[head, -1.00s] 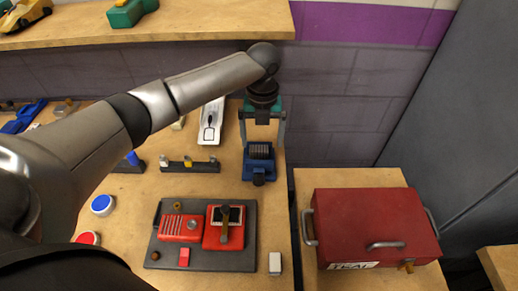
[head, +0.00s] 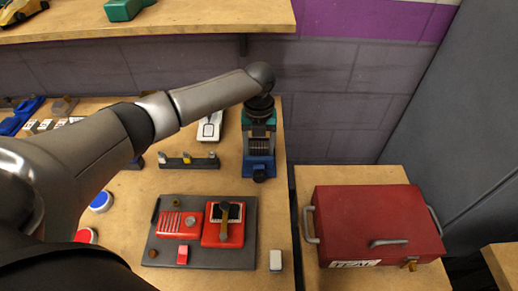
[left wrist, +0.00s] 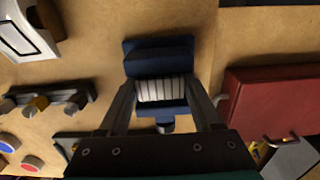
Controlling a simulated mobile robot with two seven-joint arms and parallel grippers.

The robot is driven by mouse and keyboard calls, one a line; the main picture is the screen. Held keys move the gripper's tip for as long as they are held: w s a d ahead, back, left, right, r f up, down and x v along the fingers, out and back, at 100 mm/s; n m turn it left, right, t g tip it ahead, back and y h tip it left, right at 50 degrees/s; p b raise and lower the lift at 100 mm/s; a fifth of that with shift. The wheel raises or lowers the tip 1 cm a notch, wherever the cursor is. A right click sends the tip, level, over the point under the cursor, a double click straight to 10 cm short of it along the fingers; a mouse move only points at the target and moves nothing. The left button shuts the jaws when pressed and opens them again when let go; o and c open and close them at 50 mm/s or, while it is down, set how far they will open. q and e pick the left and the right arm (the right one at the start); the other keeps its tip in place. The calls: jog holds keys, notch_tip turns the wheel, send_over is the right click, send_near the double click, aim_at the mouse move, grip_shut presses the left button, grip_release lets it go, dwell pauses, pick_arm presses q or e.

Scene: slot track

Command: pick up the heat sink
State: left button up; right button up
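The heat sink (head: 260,145) is a grey finned block in a blue vise-like holder (head: 259,168) at the back right of the bench. In the left wrist view the heat sink (left wrist: 162,90) shows as pale upright fins, with the blue holder (left wrist: 160,58) behind and below it. My left gripper (head: 260,138) points down over it, with one finger on each side. In the left wrist view the fingers (left wrist: 162,92) lie close along both ends of the fins; whether they touch is not clear. My right gripper is not in view.
A dark board (head: 165,258) with red devices lies in front. A low rack (head: 172,164) and a white piece (head: 210,128) stand left of the holder. A red toolbox (head: 375,222) stands on a separate surface to the right, beyond a gap. A shelf (head: 200,25) is above.

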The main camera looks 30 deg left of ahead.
aim_at(259, 144)
pick_arm(q)
jog(key=c, duration=0.9)
jog(key=shift+r, duration=0.1)
jog(key=shift+c, duration=0.2)
notch_tip(259, 144, up, 9)
jog(key=shift+w+r+p, duration=0.1)
jog(key=shift+p, duration=0.95)
jog(key=shift+r, duration=0.4)
